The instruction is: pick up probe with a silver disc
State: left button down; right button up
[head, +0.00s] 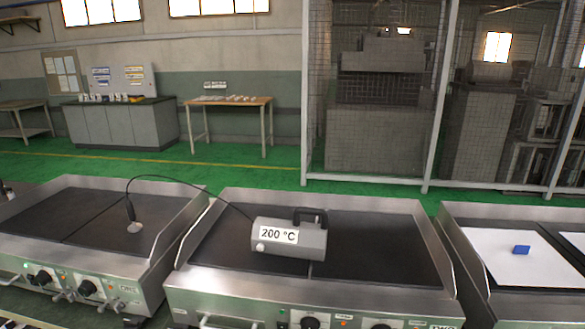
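The probe (130,208) has a thin dark handle and a silver disc (135,227) at its lower end. It stands nearly upright on the dark plate of the left griddle (170,240). A thin black cable (175,180) arcs from its top to a grey meter box (312,240) marked "200 °C". The box has a black handle and sits on the middle griddle (395,265). Neither of my grippers shows in the head view.
The right griddle (470,250) holds white sheets (490,243) and a small blue block (521,250). Raised metal side walls separate the griddles. Knobs line their fronts. A mesh fence (330,120), a wooden table (230,101) and a grey cabinet (120,125) stand behind, across green floor.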

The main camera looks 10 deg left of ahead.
aim_at(134, 228)
jog(key=u, duration=1.3)
jog(key=j+z, duration=0.2)
jog(key=z, duration=0.95)
jog(key=j+z, duration=0.4)
jog(key=k+j+z, duration=0.1)
jog(key=j+z, duration=0.25)
jog(key=k+j+z, duration=0.15)
jog(key=j, duration=0.2)
jog(key=k+j+z, duration=0.1)
jog(key=j, duration=0.2)
jog(key=k+j+z, duration=0.15)
jog(key=j, duration=0.2)
